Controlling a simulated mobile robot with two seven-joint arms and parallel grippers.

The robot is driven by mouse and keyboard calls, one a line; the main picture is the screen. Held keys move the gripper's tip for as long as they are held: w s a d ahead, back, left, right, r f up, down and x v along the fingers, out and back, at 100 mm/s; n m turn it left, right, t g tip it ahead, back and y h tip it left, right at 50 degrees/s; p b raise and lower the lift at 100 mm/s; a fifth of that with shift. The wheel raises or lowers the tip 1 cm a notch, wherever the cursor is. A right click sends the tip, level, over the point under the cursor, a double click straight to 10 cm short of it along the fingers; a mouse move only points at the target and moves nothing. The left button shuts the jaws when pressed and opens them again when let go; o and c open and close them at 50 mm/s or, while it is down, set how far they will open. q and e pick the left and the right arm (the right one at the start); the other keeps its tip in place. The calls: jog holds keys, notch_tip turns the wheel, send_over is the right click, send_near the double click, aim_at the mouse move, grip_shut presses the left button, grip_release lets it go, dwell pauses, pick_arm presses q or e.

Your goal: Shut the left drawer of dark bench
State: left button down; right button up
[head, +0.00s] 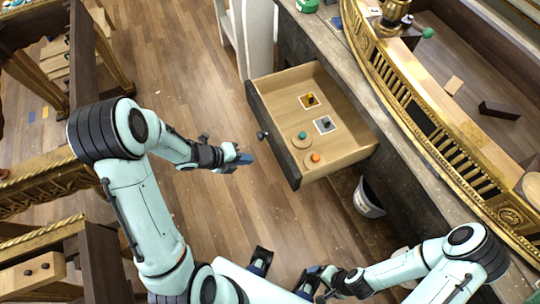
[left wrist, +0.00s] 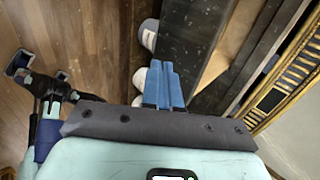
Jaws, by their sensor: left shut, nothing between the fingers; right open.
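The dark bench (head: 350,95) runs diagonally on the right of the head view. Its drawer (head: 345,148) is pulled well out, with a pale wood inside and a dark front (head: 278,140) bearing a small knob (head: 262,135). My left gripper (head: 246,158) is shut and empty, just left of the drawer front with a small gap of floor between. Its blue fingers (left wrist: 163,85) also show together in the left wrist view. My right gripper (head: 284,270) is open and empty, low in the head view, below the drawer and apart from it.
The drawer holds small pieces, including an orange one (head: 315,157) and a teal one (head: 302,135). A white bin (head: 368,197) stands on the floor by the bench. A gilt railing (head: 420,120) tops the bench. Wooden floor (head: 205,80) is clear left of the drawer.

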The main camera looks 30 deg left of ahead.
aim_at(278, 156)
pick_arm(q)
jog(key=w+d+f, duration=0.1)
jog(key=w, duration=0.1)
jog(key=w+d+f, duration=0.1)
jog(key=w+d, duration=0.1)
jog(key=w+d+f, duration=0.2)
jog(key=shift+f, duration=0.1)
jog(key=shift+w+d, duration=0.3)
jog(key=shift+w, duration=0.05)
